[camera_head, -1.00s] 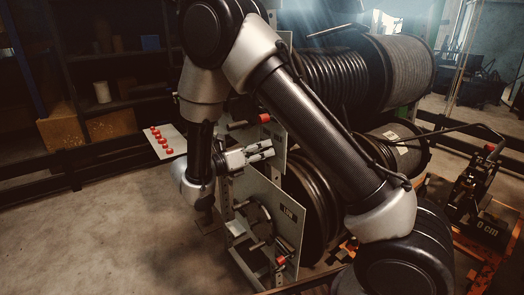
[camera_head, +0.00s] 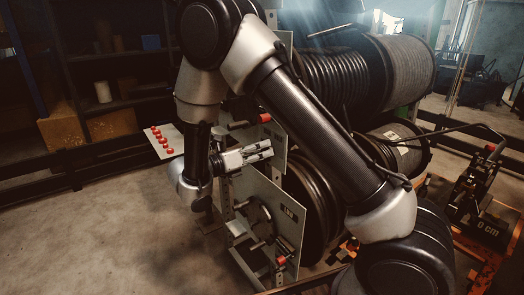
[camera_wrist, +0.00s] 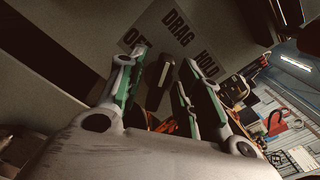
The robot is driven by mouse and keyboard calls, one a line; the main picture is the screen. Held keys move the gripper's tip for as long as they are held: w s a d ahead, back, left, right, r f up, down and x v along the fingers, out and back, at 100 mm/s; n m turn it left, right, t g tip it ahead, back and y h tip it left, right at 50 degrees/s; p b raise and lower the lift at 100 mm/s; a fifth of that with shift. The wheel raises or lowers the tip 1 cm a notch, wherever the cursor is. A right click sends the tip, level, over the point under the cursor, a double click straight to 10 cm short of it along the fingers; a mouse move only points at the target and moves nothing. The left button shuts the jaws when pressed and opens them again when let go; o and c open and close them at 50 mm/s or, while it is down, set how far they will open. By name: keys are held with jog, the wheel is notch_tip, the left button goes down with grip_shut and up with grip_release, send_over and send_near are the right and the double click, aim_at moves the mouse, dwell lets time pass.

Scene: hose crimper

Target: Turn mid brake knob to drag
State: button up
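In the wrist view, a grey panel (camera_wrist: 205,30) carries the labels OFF, DRAG and HOLD. A dark knob or lever (camera_wrist: 158,80) stands below these labels, between my fingers; its exact setting is hard to tell. My gripper (camera_wrist: 165,77) is open, its green-padded fingers on either side of the dark knob with visible gaps. In the head view my gripper (camera_head: 262,151) points right at the reel stand's side plates, between an upper and a lower red-tipped handle. The knob itself cannot be made out there.
The upper red-tipped handle (camera_head: 265,118) and lower one (camera_head: 281,261) stick out near my gripper. Large hose reels (camera_head: 405,70) stand behind the plates. A small board with red buttons (camera_head: 162,142) is at left. A crimper (camera_head: 473,185) stands at right. The floor at left is clear.

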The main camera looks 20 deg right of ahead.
jog(key=v, duration=1.1)
jog(key=shift+a, duration=0.1)
jog(key=s+d+f+m+g+y, duration=0.45)
jog(key=s+d+m+g, duration=0.2)
jog(key=s+m, duration=0.2)
jog(key=s+d+r+m+t+y, duration=0.5)
jog(key=s+d+r+m+y, duration=0.7)
jog(key=s+d+r+m, duration=0.3)
jog(key=d+r+m, duration=0.3)
jog(key=d+m, duration=0.1)
jog(key=shift+d+y, duration=0.2)
jog(key=shift+y, duration=0.15)
